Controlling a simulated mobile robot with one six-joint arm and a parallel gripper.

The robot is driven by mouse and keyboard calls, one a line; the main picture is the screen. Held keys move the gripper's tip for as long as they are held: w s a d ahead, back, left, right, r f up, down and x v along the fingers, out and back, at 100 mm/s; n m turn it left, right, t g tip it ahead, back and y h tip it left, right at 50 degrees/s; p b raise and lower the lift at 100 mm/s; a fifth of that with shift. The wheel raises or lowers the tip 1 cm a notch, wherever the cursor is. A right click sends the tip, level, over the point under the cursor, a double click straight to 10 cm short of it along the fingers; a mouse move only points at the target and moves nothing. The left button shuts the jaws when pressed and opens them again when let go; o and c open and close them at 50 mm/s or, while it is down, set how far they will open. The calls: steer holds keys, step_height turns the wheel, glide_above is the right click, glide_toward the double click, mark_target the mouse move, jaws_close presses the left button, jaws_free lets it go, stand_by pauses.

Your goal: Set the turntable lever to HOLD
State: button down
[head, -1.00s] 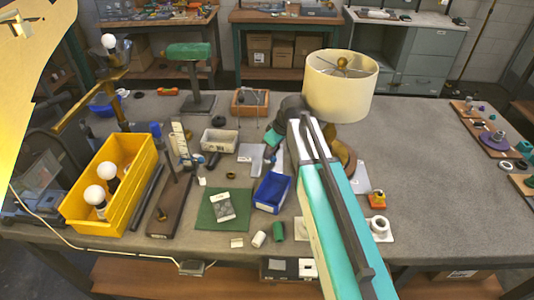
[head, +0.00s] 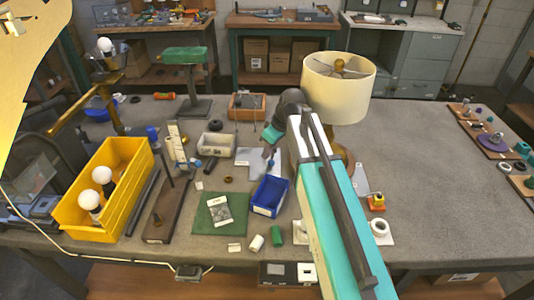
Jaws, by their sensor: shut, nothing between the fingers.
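My gripper (head: 270,134), small and teal at the end of my arm, is shut and empty. In the picture it shows just above a light grey plate (head: 250,158) in the middle of the bench. A small upright blue piece (head: 271,157) shows at the plate's right part, below the gripper; I cannot tell whether it is the turntable lever. Gripper and blue piece look apart. No HOLD marking can be read. My arm hides part of the bench to the right of the plate.
A blue bin (head: 269,196) stands just in front of the plate, with a pale tray (head: 217,144) to its left. A cream-shaded lamp (head: 338,88) stands behind my arm. A yellow crate (head: 76,212) with bulbs is at the left.

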steer(key=s, duration=0.3)
steer(key=s+d+b, duration=0.1)
steer(key=s, duration=0.3)
steer(key=s+d+r+b, duration=0.1)
steer(key=s, duration=0.3)
steer(key=shift+s, duration=0.2)
steer(key=s+b, duration=0.1)
steer(key=b, duration=0.3)
steer(key=shift+s+d+b, duration=0.25)
steer(key=shift+s+b, duration=0.05)
steer(key=shift+s, duration=0.1)
steer(key=shift+s+b, duration=0.35)
steer(key=shift+b, duration=0.3)
steer(key=shift+s+r, duration=0.15)
steer(key=shift+r, duration=0.05)
